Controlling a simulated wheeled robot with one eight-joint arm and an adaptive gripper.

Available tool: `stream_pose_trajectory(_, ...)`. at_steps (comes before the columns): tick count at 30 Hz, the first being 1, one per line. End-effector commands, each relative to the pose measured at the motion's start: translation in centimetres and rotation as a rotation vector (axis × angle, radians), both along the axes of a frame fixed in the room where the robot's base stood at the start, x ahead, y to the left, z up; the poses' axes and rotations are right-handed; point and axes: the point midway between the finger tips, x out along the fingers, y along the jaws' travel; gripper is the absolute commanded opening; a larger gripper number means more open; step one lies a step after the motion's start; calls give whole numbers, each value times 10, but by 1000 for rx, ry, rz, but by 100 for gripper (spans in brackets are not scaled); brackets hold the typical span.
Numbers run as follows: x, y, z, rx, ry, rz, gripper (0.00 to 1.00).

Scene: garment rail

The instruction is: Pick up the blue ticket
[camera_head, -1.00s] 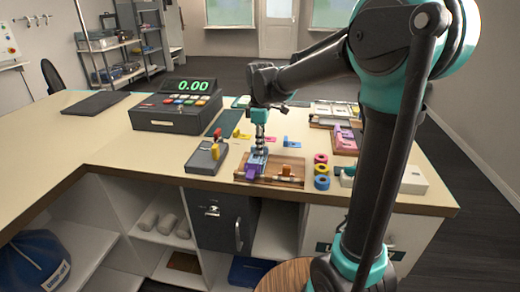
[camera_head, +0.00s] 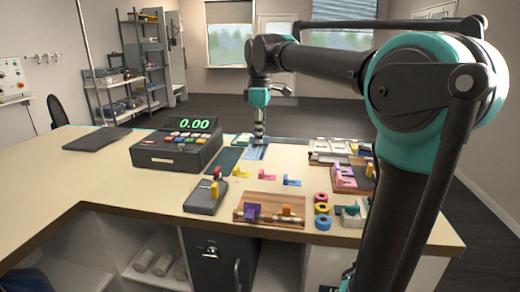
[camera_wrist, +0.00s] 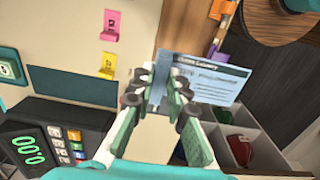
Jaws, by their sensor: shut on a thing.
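The blue ticket (camera_wrist: 205,78) is a light blue paper slip with a dark header and printed lines. My gripper (camera_wrist: 160,88) is shut on it in the wrist view, and the slip sticks out past the fingertips to the right. In the head view the ticket (camera_head: 255,152) hangs below my gripper (camera_head: 260,136), apparently above the back part of the counter. The purple clip (camera_head: 252,212) on the wooden board (camera_head: 268,219) stands at the counter's front, with no ticket visible in it.
The cash register (camera_head: 175,147) is left of my gripper. A card terminal (camera_head: 204,197) and yellow, pink and blue tags (camera_head: 291,182) lie in front. Coloured rings (camera_head: 322,209) and a tray with a pink item (camera_head: 350,178) are to the right.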

Motion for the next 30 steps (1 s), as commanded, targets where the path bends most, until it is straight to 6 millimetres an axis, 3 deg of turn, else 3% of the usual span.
stream_pose_trajectory(30, 0, 0, 58, 0, 0, 0, 3)
